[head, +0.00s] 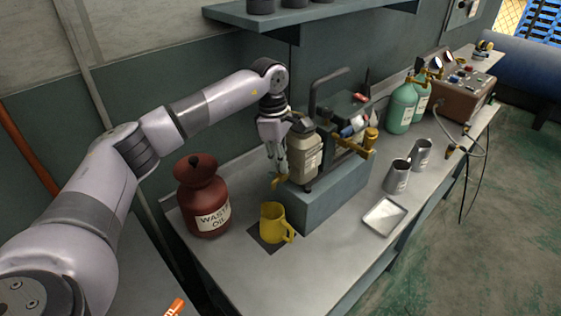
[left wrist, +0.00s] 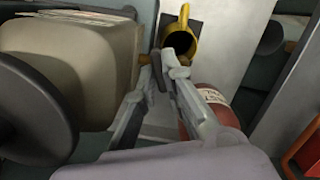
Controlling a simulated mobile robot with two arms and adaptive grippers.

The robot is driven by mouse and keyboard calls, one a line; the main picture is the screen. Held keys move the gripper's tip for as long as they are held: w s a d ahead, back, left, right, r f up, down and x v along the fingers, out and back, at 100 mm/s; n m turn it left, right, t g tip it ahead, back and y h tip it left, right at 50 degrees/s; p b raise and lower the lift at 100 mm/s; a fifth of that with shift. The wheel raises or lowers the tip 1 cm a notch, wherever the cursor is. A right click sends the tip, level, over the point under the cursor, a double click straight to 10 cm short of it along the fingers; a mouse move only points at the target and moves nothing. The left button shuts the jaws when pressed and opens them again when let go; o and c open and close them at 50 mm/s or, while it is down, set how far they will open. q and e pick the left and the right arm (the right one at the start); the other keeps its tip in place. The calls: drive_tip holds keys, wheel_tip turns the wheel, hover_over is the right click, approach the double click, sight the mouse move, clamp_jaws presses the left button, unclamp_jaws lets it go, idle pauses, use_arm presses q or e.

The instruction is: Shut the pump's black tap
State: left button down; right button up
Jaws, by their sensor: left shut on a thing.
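The pump (head: 306,158) stands on a grey-blue block, with a cream body, a black carry handle and brass fittings. A small brass drain (head: 279,183) sticks out low on its left side, above a yellow jug (head: 270,222). My left gripper (head: 279,168) points down beside the pump's body at this drain. In the left wrist view the fingers (left wrist: 163,72) are closed on the small black tap (left wrist: 154,84) next to the brass drain (left wrist: 146,59). The fingers partly cover the tap, so its exact angle is hard to tell. The jug (left wrist: 181,38) shows beyond. My right gripper is not in view.
A dark red waste oil can (head: 203,200) stands left of the jug. Two grey metal cups (head: 397,178), a shallow tray (head: 384,215), green cylinders (head: 401,108) and a brown machine (head: 455,88) are to the right. The bench front is mostly clear.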

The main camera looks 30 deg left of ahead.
use_arm(q)
drive_tip(key=shift+m, duration=0.6)
drive_tip(key=m, duration=0.3)
drive_tip(key=shift+g, duration=0.3)
drive_tip(key=c, duration=1.6)
unclamp_jaws()
drive_tip(key=shift+s+r, duration=0.1)
drive_tip(key=shift+r, duration=0.15)
